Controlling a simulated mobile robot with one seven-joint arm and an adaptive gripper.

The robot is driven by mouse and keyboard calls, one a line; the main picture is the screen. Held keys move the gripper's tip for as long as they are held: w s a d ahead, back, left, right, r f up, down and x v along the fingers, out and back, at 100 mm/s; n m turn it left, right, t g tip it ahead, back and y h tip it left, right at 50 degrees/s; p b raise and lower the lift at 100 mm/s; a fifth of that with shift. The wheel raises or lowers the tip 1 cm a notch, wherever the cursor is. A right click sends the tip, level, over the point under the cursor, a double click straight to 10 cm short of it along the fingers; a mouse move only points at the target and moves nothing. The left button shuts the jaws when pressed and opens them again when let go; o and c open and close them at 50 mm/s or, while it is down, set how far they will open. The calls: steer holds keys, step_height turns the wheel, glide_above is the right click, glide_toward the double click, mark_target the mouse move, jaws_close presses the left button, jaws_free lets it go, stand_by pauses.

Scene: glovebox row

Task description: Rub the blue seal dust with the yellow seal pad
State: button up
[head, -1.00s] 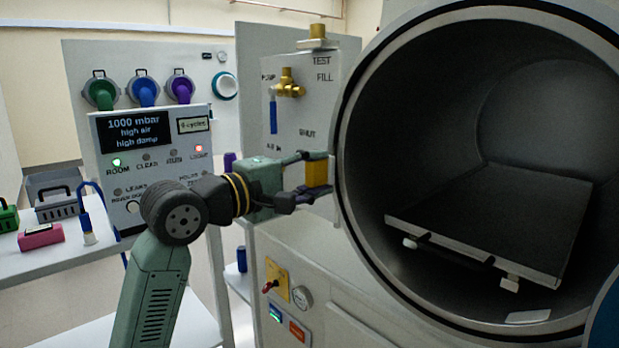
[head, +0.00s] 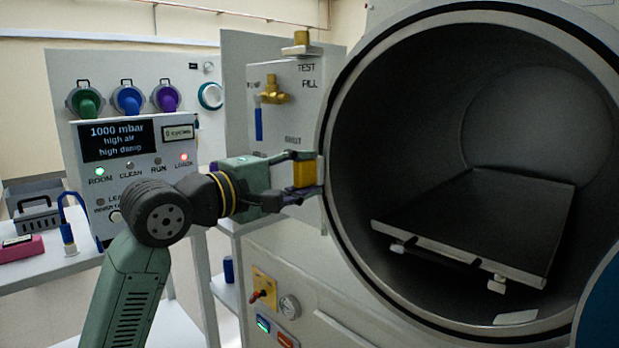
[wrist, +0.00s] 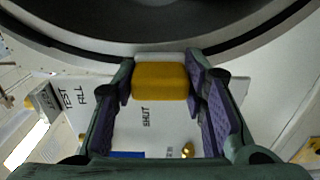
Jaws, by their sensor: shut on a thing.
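The yellow seal pad (head: 304,173) is held between the fingers of my gripper (head: 303,172), beside the left side of the round chamber's rim. In the wrist view the pad (wrist: 160,81) sits between the two purple finger pads, with a pale strip on its far side. That strip is at or very near the chamber's rim (wrist: 155,52); I cannot tell whether it touches. I cannot make out any blue seal dust on the rim in either view.
The chamber is open, with a dark sliding tray (head: 480,215) inside. A blue door edge (head: 600,310) shows at the lower right. Behind my gripper is a valve panel with a brass valve (head: 274,92). A control box (head: 125,150) and a grey basket (head: 40,205) stand at left.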

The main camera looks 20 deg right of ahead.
steer(key=shift+w+a, duration=0.2)
steer(key=shift+w, duration=0.25)
steer(key=shift+w+a, duration=0.2)
steer(key=shift+w, duration=0.25)
steer(key=shift+d+r, duration=0.1)
steer(key=shift+r, duration=0.6)
steer(key=shift+s+d+f+b, duration=0.15)
steer(key=shift+s+d+b, duration=0.2)
steer(key=shift+s, duration=0.4)
steer(key=shift+s+d+b, duration=0.2)
steer(key=shift+s+d, duration=0.1)
steer(key=shift+s, duration=0.3)
steer(key=shift+s+d+b, duration=0.2)
steer(key=shift+s+d, duration=0.05)
steer(key=shift+s, duration=0.3)
steer(key=shift+s+a+b, duration=0.25)
steer(key=shift+a+b, duration=0.05)
steer(key=shift+a, duration=0.15)
steer(key=shift+b+v, duration=0.6)
steer(key=shift+v, duration=1.9)
steer(key=shift+w+a, duration=0.1)
steer(key=shift+a, duration=0.05)
